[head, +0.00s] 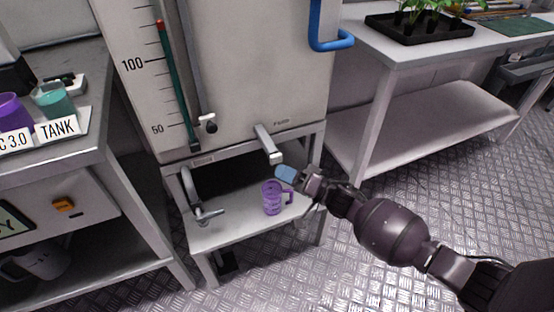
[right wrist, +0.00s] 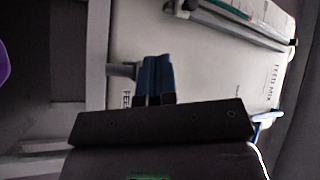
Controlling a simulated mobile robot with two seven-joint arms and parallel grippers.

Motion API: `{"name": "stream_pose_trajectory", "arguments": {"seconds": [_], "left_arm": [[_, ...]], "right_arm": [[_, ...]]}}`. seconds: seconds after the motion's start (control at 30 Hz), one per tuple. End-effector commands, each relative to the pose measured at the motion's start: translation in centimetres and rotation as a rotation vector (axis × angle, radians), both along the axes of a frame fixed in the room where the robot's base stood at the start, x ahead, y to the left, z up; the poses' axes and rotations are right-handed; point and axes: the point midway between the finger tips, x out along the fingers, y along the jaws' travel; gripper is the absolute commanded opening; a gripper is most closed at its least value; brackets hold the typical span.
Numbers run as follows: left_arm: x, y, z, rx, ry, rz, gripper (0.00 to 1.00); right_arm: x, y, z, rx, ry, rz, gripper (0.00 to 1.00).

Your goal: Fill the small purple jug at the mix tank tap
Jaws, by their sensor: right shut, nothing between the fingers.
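The small purple jug (head: 269,198) stands upright on the shelf under the mix tank (head: 265,85), its handle to the right. A purple edge at the far left of the right wrist view (right wrist: 3,62) looks like the same jug. The grey tap (head: 268,146) sticks out from the tank's lower front, above the jug. My right gripper (head: 286,173) has blue fingers and is just below and right of the tap's end, above the jug's handle side. Its fingers (right wrist: 156,78) are shut and empty. I cannot see inside the jug. My left gripper is out of view.
The shelf (head: 240,234) also has a grey pipe with a lever valve (head: 205,215) at its left. A left bench holds a purple cup (head: 14,114) and a teal cup (head: 55,101). A right table (head: 405,52) carries a black plant tray (head: 420,32).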

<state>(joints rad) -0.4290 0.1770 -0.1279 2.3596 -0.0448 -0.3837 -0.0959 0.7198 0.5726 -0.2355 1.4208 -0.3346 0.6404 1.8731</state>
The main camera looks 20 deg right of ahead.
Motion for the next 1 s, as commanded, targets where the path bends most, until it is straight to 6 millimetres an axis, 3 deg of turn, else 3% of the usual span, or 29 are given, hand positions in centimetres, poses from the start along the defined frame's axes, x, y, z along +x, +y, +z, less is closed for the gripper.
{"name": "stream_pose_trajectory", "arguments": {"seconds": [1.0], "left_arm": [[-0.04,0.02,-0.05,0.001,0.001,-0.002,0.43]], "right_arm": [[0.87,0.01,-0.01,0.000,0.000,0.000,0.00]]}}
